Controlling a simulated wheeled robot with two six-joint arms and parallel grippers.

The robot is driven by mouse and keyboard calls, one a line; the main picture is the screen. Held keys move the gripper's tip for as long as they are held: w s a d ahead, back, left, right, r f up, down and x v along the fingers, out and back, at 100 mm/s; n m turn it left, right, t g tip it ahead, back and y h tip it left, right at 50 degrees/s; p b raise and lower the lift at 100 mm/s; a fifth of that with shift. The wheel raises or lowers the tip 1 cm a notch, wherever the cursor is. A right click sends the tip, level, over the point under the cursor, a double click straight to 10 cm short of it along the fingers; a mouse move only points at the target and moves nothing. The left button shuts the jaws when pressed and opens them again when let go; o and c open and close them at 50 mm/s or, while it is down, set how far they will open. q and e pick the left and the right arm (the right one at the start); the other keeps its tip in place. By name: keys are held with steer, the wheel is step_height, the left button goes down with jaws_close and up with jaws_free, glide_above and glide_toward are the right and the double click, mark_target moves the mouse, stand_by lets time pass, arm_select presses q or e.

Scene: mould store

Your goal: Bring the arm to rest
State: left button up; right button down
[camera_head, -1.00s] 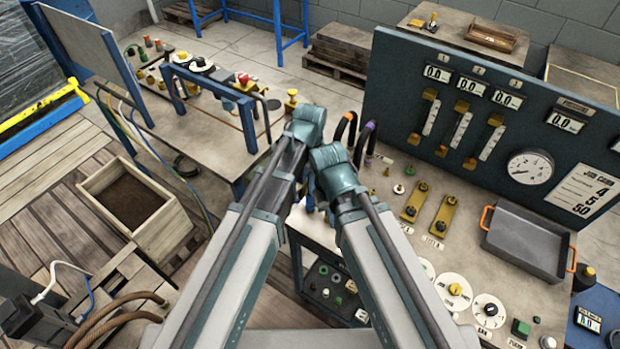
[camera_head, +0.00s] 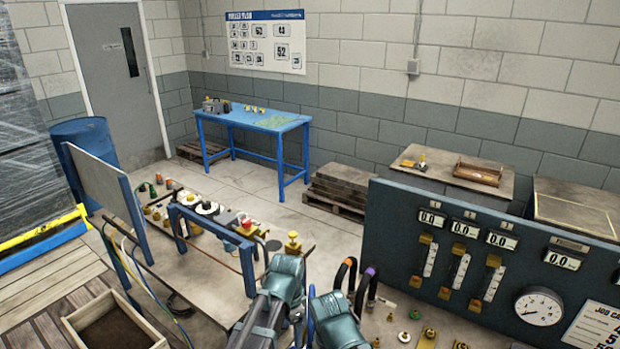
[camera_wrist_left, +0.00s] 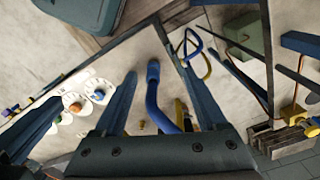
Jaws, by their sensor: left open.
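My left arm (camera_head: 268,308) and my right arm (camera_head: 338,322) come up from the bottom edge of the head view, side by side over the bench. Their grippers are hidden behind the arm links there. In the left wrist view my left gripper (camera_wrist_left: 155,70) has its two blue-grey fingers spread apart, pointing down toward a pale worktop. A blue hose-like piece (camera_wrist_left: 152,85) shows between the fingers. I cannot tell how far below them it lies. No object is visibly clamped. My right gripper does not show.
A dark blue gauge panel (camera_head: 400,245) stands on the right. A blue frame (camera_head: 248,272) stands left of my arms.

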arm_select(q)
steer(key=s+a+n, duration=0.6)
steer(key=a+n, duration=0.6)
steer(key=s+d+f+m+b, duration=0.1)
steer(key=s+d+m, duration=0.1)
steer(key=d, duration=0.3)
steer(key=s+d+f+m+y+b, duration=0.1)
steer(key=s+d+m+b, duration=0.1)
steer(key=d, duration=0.4)
steer(key=shift+s+f, duration=0.4)
steer(key=shift+s, duration=0.5)
